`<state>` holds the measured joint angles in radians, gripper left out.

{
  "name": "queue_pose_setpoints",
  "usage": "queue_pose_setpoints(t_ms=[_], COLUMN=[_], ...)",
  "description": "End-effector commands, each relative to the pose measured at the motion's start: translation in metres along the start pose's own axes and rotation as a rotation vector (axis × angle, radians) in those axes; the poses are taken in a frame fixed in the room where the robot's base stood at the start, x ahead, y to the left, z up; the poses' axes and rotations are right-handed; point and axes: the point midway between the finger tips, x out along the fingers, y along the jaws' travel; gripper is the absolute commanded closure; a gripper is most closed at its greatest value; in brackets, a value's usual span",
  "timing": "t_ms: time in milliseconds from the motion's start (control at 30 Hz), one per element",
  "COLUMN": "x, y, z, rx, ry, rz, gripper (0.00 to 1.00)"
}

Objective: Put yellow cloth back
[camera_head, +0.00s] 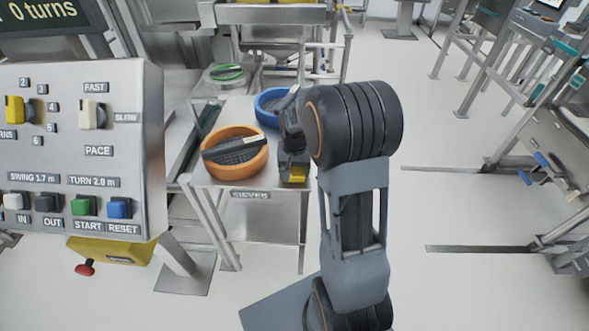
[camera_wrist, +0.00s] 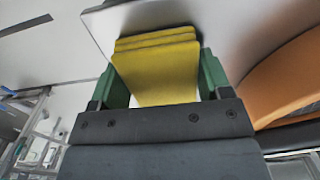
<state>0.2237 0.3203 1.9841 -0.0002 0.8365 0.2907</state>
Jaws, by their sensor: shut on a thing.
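The yellow cloth (camera_wrist: 155,70) is a folded, layered stack between the green fingers of my gripper (camera_wrist: 158,75) in the wrist view. My gripper is shut on it. In the head view the cloth (camera_head: 298,173) shows as a small yellow patch under my gripper (camera_head: 294,168), at the front right corner of the steel table (camera_head: 222,189) labelled "SIEVES". In the wrist view the tabletop lies close behind the cloth; I cannot tell whether the cloth touches it. My arm hides part of the table's right side.
An orange round sieve (camera_head: 235,165) with a dark brush in it stands just left of my gripper. A blue sieve (camera_head: 268,107) stands behind, and a green one (camera_head: 226,73) farther back. A control panel (camera_head: 80,150) fills the left. Open floor (camera_head: 450,220) lies to the right.

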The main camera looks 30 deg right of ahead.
Motion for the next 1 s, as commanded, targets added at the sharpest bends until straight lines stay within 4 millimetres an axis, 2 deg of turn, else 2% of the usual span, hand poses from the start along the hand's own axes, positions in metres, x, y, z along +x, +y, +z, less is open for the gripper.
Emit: queue_pose_setpoints(t_ms=[67, 100, 367, 567, 700, 867, 1000], x=[0.003, 0.003, 0.002, 0.002, -0.005, -0.03, -0.059], y=[0.0, 0.0, 0.0, 0.0, 0.0, 0.0, 0.0], z=[0.0, 0.0, 0.0, 0.0, 0.0, -0.001, -0.001], rx=[0.0, 0.0, 0.0, 0.0, 0.0, 0.0, 0.0], ry=[0.0, 0.0, 0.0, 0.0, 0.002, 0.004, 0.004], rz=[0.0, 0.0, 0.0, 0.0, -0.001, -0.001, -0.001], gripper=[0.51, 0.28, 0.03, 0.03, 0.03, 0.03, 0.03])
